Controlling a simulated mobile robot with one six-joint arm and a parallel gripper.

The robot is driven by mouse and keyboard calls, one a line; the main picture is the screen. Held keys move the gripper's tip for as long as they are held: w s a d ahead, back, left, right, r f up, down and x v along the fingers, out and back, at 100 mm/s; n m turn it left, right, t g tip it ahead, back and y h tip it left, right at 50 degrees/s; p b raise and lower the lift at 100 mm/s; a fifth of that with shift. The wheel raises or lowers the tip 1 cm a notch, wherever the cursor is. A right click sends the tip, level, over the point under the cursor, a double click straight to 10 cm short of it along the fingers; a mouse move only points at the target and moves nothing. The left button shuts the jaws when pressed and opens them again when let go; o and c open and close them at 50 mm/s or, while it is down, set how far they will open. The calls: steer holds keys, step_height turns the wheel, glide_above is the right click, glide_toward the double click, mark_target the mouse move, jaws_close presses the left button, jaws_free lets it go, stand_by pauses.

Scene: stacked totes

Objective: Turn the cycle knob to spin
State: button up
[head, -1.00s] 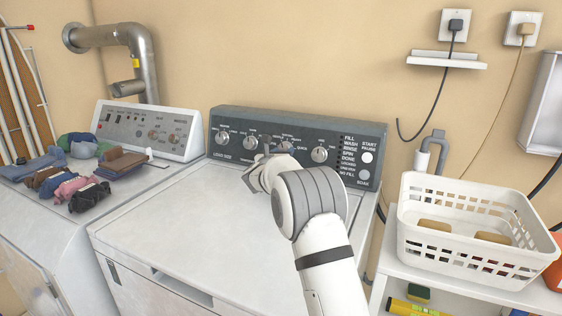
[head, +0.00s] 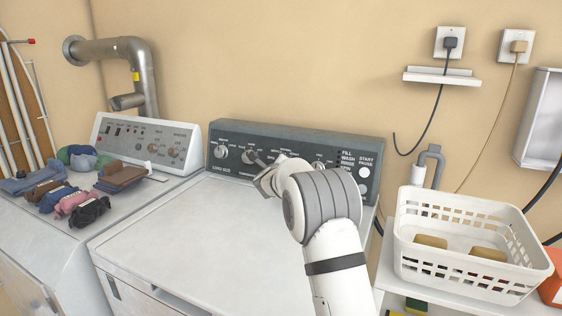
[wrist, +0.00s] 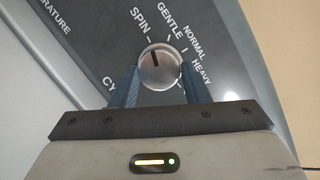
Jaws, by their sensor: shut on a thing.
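The cycle knob (wrist: 160,66) is a round silver dial on the dark control panel (wrist: 215,35). In the wrist view its dark pointer mark points up and slightly left, toward the SPIN label (wrist: 140,20). GENTLE, NORMAL and HEAVY run clockwise from there. My gripper (wrist: 160,88) has its two blue fingers on either side of the knob, shut on it.
The washer's white top (head: 190,230) is clear. Folded clothes (head: 60,200) lie on the machine at left. A white basket (head: 465,215) with sponge-like blocks stands on a shelf at right. Cords hang on the wall above it.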

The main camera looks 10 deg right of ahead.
steer(key=shift+r+n+p, duration=0.25)
steer(key=shift+n+p, duration=0.35)
steer(key=shift+n, duration=0.1)
steer(key=o, duration=1)
steer(key=shift+f, duration=0.15)
steer(key=shift+c, duration=0.2)
steer(key=b+v, duration=0.1)
steer(key=v, duration=0.6)
steer(key=shift+s+r, duration=0.2)
steer(key=shift+s, duration=0.1)
steer(key=shift+a, duration=0.15)
